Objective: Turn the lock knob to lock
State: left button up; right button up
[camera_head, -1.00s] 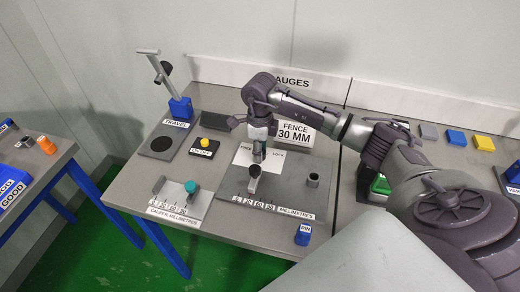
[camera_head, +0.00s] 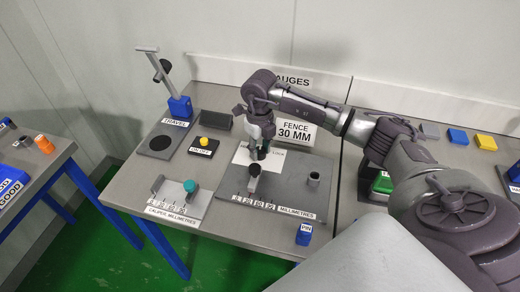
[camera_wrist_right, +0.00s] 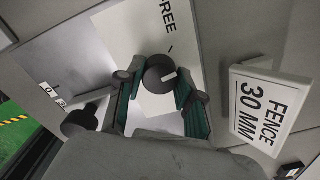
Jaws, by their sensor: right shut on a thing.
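The lock knob (camera_wrist_right: 158,76) is dark and round with a white mark on its top. It sits on a white plate (camera_wrist_right: 140,35) lettered FREE in the right wrist view; LOCK lettering shows in the head view. My right gripper (camera_wrist_right: 158,84) is shut on the knob, one finger on each side. In the head view the right gripper (camera_head: 261,152) points down at the plate and mostly hides the knob. My left gripper is not in view.
A grey upright piece (camera_head: 254,178) stands by the millimetre scale (camera_head: 262,207). A FENCE 30 MM sign (camera_head: 296,131) stands behind. A caliper block with a teal knob (camera_head: 191,186), a blue PIN block (camera_head: 304,235) and a yellow-topped button (camera_head: 204,142) are nearby.

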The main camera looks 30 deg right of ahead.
aim_at(260, 151)
jog(key=m, duration=0.5)
jog(key=shift+m, duration=0.3)
jog(key=m, duration=0.5)
jog(key=shift+m, duration=0.3)
jog(key=o, duration=1.2)
jog(key=shift+c, duration=0.2)
notch_tip(260, 151, up, 12)
